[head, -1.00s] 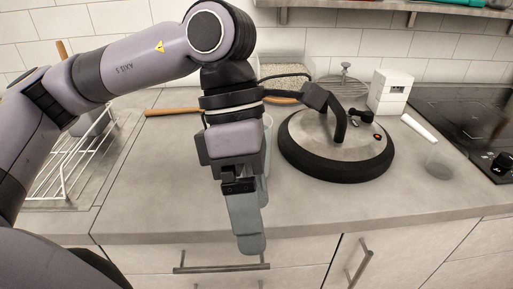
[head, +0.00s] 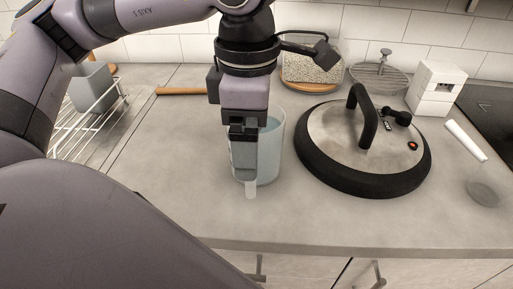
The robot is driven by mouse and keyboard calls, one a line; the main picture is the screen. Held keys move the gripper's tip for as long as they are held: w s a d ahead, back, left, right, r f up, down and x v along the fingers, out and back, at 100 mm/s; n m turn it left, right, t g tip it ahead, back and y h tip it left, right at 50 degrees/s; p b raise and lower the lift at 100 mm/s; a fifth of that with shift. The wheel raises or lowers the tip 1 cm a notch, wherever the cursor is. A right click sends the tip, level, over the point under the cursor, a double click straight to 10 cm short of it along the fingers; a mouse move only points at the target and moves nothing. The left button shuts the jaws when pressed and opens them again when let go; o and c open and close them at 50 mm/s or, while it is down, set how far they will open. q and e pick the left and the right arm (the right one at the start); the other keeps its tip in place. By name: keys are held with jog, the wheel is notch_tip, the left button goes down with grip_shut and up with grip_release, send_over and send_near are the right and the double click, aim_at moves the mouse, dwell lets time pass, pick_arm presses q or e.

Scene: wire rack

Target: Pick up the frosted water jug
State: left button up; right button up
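The frosted water jug (head: 272,150) is a translucent pale blue vessel standing upright on the counter, left of the round black-rimmed lid. My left gripper (head: 248,185) points straight down in front of it and covers the jug's left part in the head view. One finger is seen nearly edge-on, its pale tip low against the jug's front. The other finger is hidden, so I cannot tell whether the fingers are apart or touch the jug. My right gripper is not in view.
The large round lid (head: 330,160) with a black handle lies close to the jug's right. A wire rack (head: 88,118) is at the left. The front counter is clear.

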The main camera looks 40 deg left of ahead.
pick_arm(q)
notch_tip(320, 180, down, 4)
jog(key=shift+f, duration=0.25)
jog(key=shift+w+r, duration=0.1)
grip_shut()
jog(key=shift+r, duration=0.15)
notch_tip(320, 180, up, 19)
jog(key=p, duration=0.2)
jog(key=shift+r+p, duration=0.2)
jog(key=shift+p, duration=0.1)
dwell(1.2)
